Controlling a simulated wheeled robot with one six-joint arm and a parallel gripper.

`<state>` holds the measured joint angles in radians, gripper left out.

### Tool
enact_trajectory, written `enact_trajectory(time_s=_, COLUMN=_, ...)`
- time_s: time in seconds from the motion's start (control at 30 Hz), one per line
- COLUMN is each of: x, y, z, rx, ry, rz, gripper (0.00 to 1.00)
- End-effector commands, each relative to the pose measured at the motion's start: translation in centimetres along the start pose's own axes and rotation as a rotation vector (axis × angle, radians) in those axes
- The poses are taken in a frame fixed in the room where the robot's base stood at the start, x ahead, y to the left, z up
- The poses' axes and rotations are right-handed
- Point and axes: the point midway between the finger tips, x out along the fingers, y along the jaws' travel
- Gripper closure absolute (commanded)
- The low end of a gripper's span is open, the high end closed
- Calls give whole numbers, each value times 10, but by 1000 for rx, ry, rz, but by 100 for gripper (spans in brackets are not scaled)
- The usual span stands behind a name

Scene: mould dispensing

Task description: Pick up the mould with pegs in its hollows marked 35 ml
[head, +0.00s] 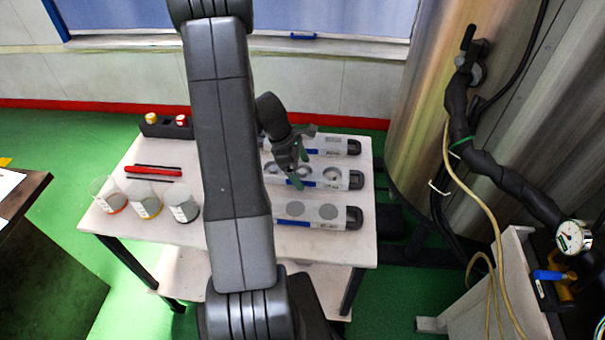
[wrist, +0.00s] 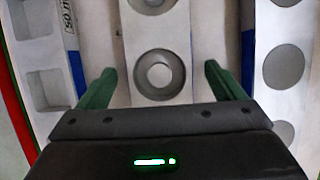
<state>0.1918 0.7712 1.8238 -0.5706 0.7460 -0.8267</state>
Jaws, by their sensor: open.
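The mould with pegs in its round hollows is the middle one of three on the white table, a pale bar with a dark end (head: 319,180). In the wrist view this mould (wrist: 180,50) runs up the middle, and a ring-shaped hollow with a central peg shows close in front of my gripper. Its volume marking is not readable in either view. My gripper (wrist: 161,88) is open, with one green finger on each side of this mould and nothing held. In the head view my gripper (head: 298,167) is over the middle mould, partly covering it.
A mould with square hollows (head: 328,140) lies behind, its label partly readable as 50 in the wrist view. A mould with plain round hollows (head: 312,223) lies in front. Beakers (head: 146,198), red pen (head: 153,170) and a dark rack (head: 165,127) are at the table's left.

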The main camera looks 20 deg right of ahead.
Motion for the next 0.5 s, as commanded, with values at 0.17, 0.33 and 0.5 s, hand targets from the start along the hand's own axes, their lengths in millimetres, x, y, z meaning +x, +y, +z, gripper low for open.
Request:
enact_trajectory(time_s=0.17, x=0, y=0, z=0, rx=0, ry=0, rz=0, gripper=42)
enact_trajectory(time_s=0.33, x=0, y=0, z=0, rx=0, ry=0, rz=0, gripper=76)
enact_trajectory(time_s=0.5, x=-1, y=0, z=0, rx=0, ry=-1, rz=1, gripper=89)
